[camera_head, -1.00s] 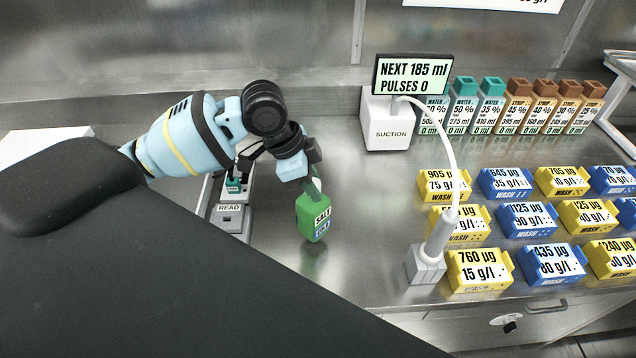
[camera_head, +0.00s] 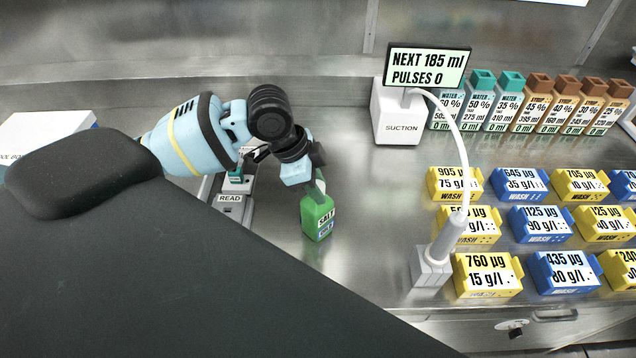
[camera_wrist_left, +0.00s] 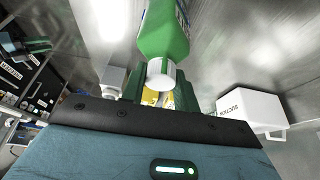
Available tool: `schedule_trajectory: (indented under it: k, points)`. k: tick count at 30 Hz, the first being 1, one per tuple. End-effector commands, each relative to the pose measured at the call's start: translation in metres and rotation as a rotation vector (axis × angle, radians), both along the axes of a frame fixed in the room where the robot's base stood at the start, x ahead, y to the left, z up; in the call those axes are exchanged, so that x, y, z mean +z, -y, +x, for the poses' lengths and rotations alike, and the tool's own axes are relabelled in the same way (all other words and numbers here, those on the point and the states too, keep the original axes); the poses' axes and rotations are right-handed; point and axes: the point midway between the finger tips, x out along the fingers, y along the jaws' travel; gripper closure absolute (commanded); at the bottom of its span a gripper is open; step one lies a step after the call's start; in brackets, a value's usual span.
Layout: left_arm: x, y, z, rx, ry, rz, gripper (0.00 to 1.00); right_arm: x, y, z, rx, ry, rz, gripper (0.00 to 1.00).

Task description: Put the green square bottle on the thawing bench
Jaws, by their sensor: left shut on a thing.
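The green square bottle (camera_head: 318,216), with a white label reading "SALT", hangs upright in my left gripper (camera_head: 318,184) over the steel bench (camera_head: 345,262). The gripper is shut on the bottle's upper end. I cannot tell from the head view how far its base is from the steel. In the left wrist view the green bottle (camera_wrist_left: 165,35) and its white cap (camera_wrist_left: 160,74) show between the fingers (camera_wrist_left: 158,88). I see no surface marked as the thawing bench. My right gripper is not in view.
A READ device (camera_head: 230,203) stands left of the bottle. A SUCTION unit (camera_head: 400,120) with a display stands behind right, its hose running to a grey holder (camera_head: 432,268). Yellow and blue WASH boxes (camera_head: 488,275) fill the right. Tall labelled bottles (camera_head: 510,105) line the back.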

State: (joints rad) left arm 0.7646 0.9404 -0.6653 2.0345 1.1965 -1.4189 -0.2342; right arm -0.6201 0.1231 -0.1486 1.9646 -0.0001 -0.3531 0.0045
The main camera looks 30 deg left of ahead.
Motion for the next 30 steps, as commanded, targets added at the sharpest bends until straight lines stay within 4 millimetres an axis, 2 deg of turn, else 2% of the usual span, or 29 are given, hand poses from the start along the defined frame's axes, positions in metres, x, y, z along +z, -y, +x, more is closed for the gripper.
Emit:
schedule_trajectory:
  k: [5,6,10,18,22,26,30]
  points:
    - [-0.002,0.000,0.000,0.000,0.002,-0.001,1.00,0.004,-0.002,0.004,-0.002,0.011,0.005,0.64]
    - [-0.003,0.000,0.000,0.000,0.000,0.000,0.65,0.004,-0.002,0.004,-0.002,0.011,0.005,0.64]
    - [-0.003,0.000,0.000,0.000,0.000,0.000,0.48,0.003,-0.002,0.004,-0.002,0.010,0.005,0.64]
    - [-0.002,0.000,0.000,0.000,0.000,0.000,0.48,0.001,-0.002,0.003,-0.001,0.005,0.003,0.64]
    - [0.005,-0.002,0.000,0.001,0.002,0.000,0.48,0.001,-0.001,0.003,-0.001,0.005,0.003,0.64]
    - [0.022,-0.008,-0.004,0.001,0.004,0.001,0.48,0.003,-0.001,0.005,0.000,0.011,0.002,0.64]
    - [0.049,-0.018,-0.009,0.002,0.006,0.001,0.48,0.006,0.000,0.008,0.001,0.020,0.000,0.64]
